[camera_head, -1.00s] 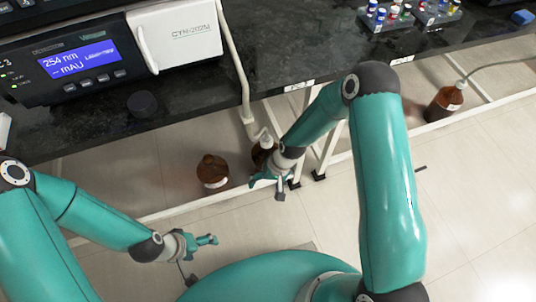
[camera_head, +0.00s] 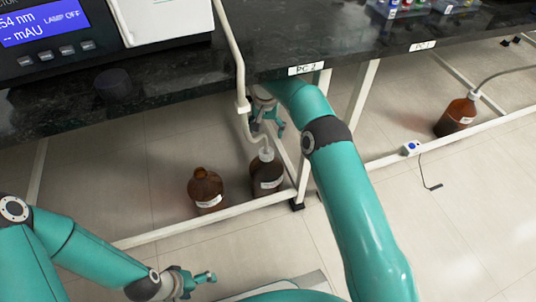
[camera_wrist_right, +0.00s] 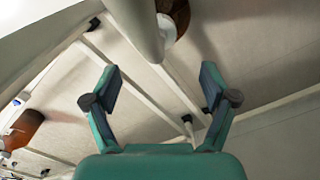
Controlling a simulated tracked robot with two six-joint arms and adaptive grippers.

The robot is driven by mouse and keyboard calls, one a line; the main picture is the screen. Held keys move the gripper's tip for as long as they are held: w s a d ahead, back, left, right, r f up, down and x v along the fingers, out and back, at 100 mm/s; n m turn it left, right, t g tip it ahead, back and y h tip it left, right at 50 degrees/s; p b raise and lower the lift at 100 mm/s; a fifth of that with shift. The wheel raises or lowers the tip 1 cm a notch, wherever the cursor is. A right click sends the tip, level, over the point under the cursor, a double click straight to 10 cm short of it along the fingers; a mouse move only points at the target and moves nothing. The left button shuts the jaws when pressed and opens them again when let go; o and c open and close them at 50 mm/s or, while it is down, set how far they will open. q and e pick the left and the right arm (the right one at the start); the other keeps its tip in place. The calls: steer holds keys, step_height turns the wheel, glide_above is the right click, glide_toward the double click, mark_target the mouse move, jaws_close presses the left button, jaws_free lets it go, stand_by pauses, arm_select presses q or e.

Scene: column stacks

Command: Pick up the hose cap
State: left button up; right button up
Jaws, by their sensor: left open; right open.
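The white hose cap (camera_head: 266,154) sits on a brown bottle (camera_head: 267,178) on the floor under the bench, with a pale hose (camera_head: 243,105) running up from it. My right gripper (camera_head: 280,129) is open and empty, above and slightly right of the cap, near the bench edge. In the right wrist view, the open fingers (camera_wrist_right: 160,85) have nothing between their tips. There the hose crosses the top centre, and the white cap (camera_wrist_right: 168,30) shows partly behind it, beyond the fingers. My left gripper (camera_head: 205,277) is open and empty at the lower left, away from the bottles.
An uncapped brown bottle (camera_head: 206,190) stands left of the capped one. White frame legs (camera_head: 361,98) and a floor rail (camera_head: 205,218) are close by. The dark bench (camera_head: 190,75) overhangs. Another brown bottle (camera_head: 457,115) with a hose stands far right.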

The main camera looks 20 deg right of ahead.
mark_target(266, 151)
step_height(266, 151, down, 11)
steer(key=b, duration=0.4)
steer(key=shift+r, duration=0.1)
steer(key=c, duration=1.1)
steer(key=shift+r, duration=0.1)
step_height(266, 151, up, 10)
steer(key=p, duration=0.4)
steer(key=shift+p, duration=0.35)
